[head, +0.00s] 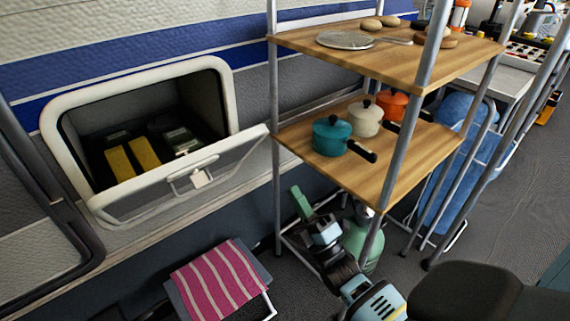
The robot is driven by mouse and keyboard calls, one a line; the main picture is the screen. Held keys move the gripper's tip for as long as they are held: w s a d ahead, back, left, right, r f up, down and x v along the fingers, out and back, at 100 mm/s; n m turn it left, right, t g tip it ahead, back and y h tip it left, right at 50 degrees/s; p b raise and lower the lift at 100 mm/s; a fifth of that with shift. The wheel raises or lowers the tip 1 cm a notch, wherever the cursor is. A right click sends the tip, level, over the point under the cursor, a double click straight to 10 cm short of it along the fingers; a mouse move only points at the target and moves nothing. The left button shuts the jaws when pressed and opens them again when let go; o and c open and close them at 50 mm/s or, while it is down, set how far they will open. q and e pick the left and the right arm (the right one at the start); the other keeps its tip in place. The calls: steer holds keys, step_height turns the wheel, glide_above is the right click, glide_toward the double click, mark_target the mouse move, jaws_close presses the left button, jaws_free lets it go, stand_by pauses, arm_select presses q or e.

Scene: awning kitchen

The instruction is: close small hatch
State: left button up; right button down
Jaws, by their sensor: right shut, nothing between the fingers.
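The small hatch is an opening in the camper wall with a rounded white frame (88,198). Its flap (228,158) hangs open, tilted down and outward from the lower edge, with a handle latch (201,178) on it. Dark items with yellow strips lie inside the compartment. My right gripper (301,203) is shut and empty. It appears to the right of the flap and lower in the picture, in front of the shelf's lower part, apart from the flap. My left gripper is out of view.
A metal-framed shelf (437,162) with wooden boards stands right of the hatch, holding teal (331,137), cream (365,118) and orange (392,105) pots. A stool with a pink striped cloth (212,281) stands below the hatch. A green gas bottle (371,252) is under the shelf.

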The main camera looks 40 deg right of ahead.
mark_target(261, 134)
steer(key=x, duration=1.2)
steer(key=shift+w+b, duration=0.15)
steer(key=shift+b, duration=0.15)
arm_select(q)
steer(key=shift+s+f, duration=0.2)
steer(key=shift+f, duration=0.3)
arm_select(e)
steer(key=shift+w+r, duration=0.25)
steer(key=shift+w, duration=0.05)
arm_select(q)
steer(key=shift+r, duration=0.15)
arm_select(e)
steer(key=shift+r, duration=0.1)
